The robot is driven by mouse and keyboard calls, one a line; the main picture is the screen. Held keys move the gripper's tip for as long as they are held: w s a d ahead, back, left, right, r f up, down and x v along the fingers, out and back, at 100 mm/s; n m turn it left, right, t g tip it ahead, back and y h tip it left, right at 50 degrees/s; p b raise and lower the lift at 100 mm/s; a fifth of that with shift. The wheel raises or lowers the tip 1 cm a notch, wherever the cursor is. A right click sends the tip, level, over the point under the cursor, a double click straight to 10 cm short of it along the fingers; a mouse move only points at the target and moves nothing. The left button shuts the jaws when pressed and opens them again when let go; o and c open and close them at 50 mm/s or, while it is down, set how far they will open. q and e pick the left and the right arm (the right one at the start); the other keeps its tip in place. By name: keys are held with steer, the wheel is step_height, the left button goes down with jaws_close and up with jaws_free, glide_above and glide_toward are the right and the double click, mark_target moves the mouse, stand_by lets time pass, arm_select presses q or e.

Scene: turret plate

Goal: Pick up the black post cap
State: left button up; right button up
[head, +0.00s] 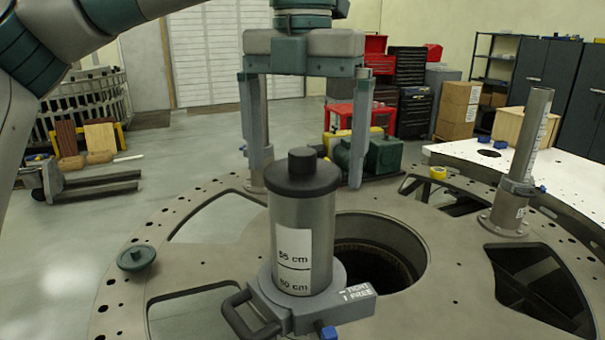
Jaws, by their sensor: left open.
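The black post cap (302,178) sits on top of a thick metal post (310,232), with a round knob in its middle. The post carries a label reading 55 cm and 50 cm. It stands upright in a clamp collar (338,308) with a black handle and a blue knob. My left gripper (308,172) is open and empty, pointing down. Its two fingers are spread wide, to the left and right of the cap in the picture. The fingertips appear behind the cap; I cannot tell the exact gap. My right gripper is not in view.
The round turret plate (200,220) has several cutouts and a large round hole (372,255) right behind the post. A second post (530,135) stands on the right. A green knobbed disc (137,257) lies at left. Yellow tape (438,172) lies at the back.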

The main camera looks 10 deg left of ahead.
mark_target(304, 151)
arm_select(q)
steer(key=c, duration=1.3)
steer(key=shift+r, duration=0.1)
steer(key=shift+r+b, duration=0.8)
step_height(304, 151, up, 2)
steer(key=shift+r+b, duration=0.1)
steer(key=shift+b, duration=0.55)
steer(key=shift+w+d+r, duration=0.65)
steer(key=shift+w+d, duration=0.05)
steer(key=shift+w, duration=0.15)
steer(key=shift+w+d+r+p, duration=0.3)
steer(key=shift+w+d+r, duration=0.65)
steer(key=shift+w, duration=0.35)
steer(key=shift+w+d+r+p, duration=0.3)
steer(key=shift+w+d+r, duration=0.7)
steer(key=shift+w, duration=0.25)
steer(key=shift+w+d+r+p, duration=0.3)
steer(key=shift+w+d+r, duration=0.65)
steer(key=shift+w, duration=0.35)
steer(key=shift+a, duration=0.1)
